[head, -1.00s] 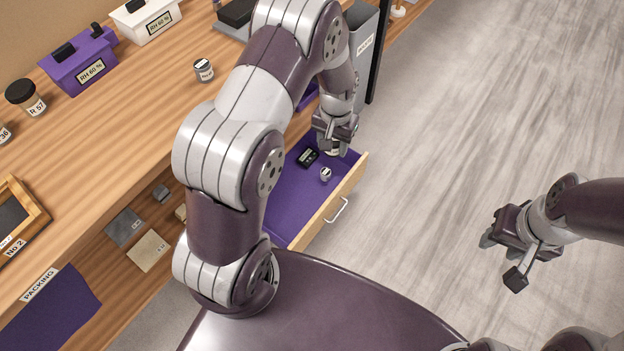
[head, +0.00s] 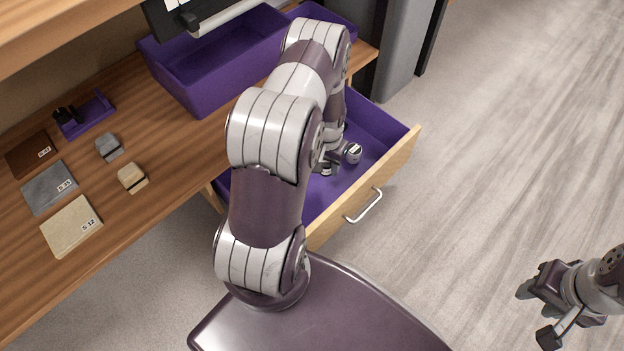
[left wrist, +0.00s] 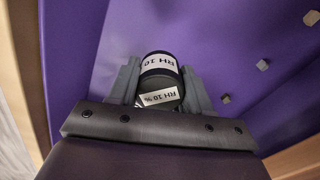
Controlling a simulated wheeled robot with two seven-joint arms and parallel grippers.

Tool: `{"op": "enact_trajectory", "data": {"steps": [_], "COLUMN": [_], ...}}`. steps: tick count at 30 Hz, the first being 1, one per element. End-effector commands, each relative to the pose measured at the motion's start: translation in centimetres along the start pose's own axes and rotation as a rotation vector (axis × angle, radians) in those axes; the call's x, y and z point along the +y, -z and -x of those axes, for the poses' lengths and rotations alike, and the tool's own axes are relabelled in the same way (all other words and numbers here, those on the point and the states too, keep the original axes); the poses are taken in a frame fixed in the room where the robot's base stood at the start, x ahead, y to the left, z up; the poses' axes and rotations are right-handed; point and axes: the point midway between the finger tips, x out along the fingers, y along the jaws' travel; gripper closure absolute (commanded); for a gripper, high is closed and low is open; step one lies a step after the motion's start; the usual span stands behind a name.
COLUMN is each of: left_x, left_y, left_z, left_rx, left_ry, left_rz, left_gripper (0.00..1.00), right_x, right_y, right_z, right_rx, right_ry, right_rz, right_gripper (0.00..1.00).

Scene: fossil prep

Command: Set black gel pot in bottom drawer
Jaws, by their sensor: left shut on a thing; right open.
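The black gel pot (left wrist: 158,66), with white labels reading RH 10, is between the fingers of my left gripper (left wrist: 158,88) in the left wrist view. In the head view my left gripper (head: 332,160) is down inside the open bottom drawer (head: 400,158), which has a purple inside and a wooden front. A small grey jar shape with a white top label (head: 354,152) shows beside the fingers; I cannot tell whether it is the held pot. My arm hides part of the drawer. My right gripper (head: 534,314) is open and empty over the floor.
The drawer's handle (head: 363,205) faces the open floor. A wooden shelf (head: 150,215) at left holds stone samples and a small purple tray (head: 85,116). A large purple bin (head: 215,65) is behind my arm. A grey bin (head: 402,60) stands beyond the drawer.

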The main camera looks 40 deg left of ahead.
Motion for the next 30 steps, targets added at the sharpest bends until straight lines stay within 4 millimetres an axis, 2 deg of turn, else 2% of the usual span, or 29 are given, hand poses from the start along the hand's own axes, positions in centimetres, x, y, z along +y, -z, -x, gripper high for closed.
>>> {"op": "enact_trajectory", "data": {"steps": [1,3,11,14,15,23,24,25,26,30], "left_x": [0.0,0.0,0.0,0.0,0.0,0.0,0.0,0.0,0.0,0.0], "left_y": [0.0,0.0,0.0,0.0,0.0,0.0,0.1,0.0,0.0,0.0], "left_z": [-1.9,-3.8,-8.3,-8.5,-8.2,-8.7,-8.5,-8.5,-8.5,-8.5], "left_rx": [-0.001,0.0,-0.001,0.0,0.0,0.0,0.0,0.0,0.0,0.0], "left_ry": [0.0,0.0,0.0,0.0,0.0,0.0,0.0,0.0,0.0,0.0], "left_rz": [0.0,0.0,-0.001,-0.001,-0.001,-0.001,-0.001,-0.001,-0.001,-0.001], "left_gripper": [0.82,0.82,0.82,0.81,0.86,0.87,0.39,0.29,0.26,0.26], "right_x": [0.0,0.0,0.0,0.0,0.0,0.0,0.0,0.0,0.0,0.0], "right_y": [-0.2,-0.3,-0.7,-0.8,-0.7,-0.7,-0.7,-0.7,-0.7,-0.7], "right_z": [-1.5,-2.8,-6.1,-6.0,-5.8,-6.0,-5.9,-5.9,-5.9,-5.9], "right_rx": [0.0,0.0,-0.001,-0.001,-0.001,-0.001,-0.001,-0.001,-0.001,-0.001], "right_ry": [0.0,0.0,0.0,0.0,0.0,0.0,0.0,0.0,0.0,0.0], "right_rz": [0.0,0.0,0.0,0.0,0.0,0.0,0.0,0.0,0.0,0.0], "right_gripper": [0.57,0.57,0.57,0.57,0.57,0.57,0.57,0.57,0.57,0.57]}}
